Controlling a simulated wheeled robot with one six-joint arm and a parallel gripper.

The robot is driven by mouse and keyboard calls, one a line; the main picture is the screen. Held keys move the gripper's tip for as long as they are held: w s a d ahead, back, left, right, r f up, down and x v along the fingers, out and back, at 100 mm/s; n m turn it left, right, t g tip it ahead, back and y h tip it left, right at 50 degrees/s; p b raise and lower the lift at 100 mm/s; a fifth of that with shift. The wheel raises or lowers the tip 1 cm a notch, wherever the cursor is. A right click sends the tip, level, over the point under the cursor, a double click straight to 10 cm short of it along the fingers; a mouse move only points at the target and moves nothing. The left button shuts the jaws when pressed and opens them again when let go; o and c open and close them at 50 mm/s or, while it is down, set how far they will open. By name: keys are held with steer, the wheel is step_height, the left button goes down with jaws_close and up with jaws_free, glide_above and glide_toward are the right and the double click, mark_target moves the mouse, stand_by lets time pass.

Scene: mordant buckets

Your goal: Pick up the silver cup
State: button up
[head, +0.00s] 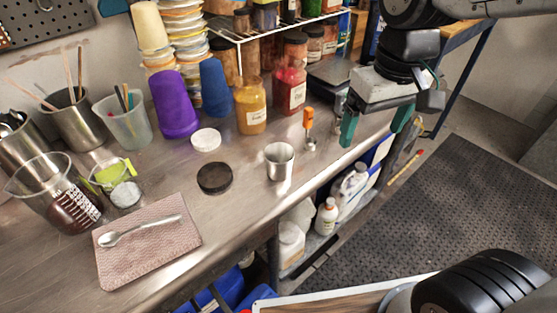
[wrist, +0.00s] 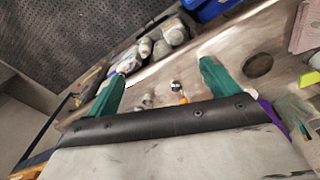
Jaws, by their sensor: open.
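The silver cup (head: 280,160) stands upright near the front edge of the metal counter (head: 245,205) in the head view. It appears small in the wrist view (wrist: 176,86), between my fingers in the picture but well beyond them. My gripper (head: 375,125) has green fingers, spread apart and empty. In the head view it hangs to the right of the cup and higher in the picture, clear of it. Both fingers also show in the wrist view (wrist: 163,75).
An orange-handled tool (head: 309,128) stands just behind and right of the cup. A black lid (head: 214,177) lies to its left. Jars of yellow (head: 250,108) and red (head: 290,90) powder stand behind. A spoon (head: 140,230) lies on a folded cloth (head: 150,258) at left.

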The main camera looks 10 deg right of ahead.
steer(key=w+a+f+n, duration=0.2)
steer(key=w+a+f, duration=0.1)
steer(key=w+a, duration=0.3)
steer(key=n, duration=0.2)
glide_above(279, 161)
steer(key=s, duration=0.2)
step_height(279, 161, down, 6)
steer(key=shift+g, duration=0.4)
steer(key=f, duration=0.6)
steer(key=shift+s+a+f, duration=0.15)
steer(key=shift+s+f, duration=0.15)
steer(key=shift+f, duration=0.6)
steer(key=c, duration=1.1)
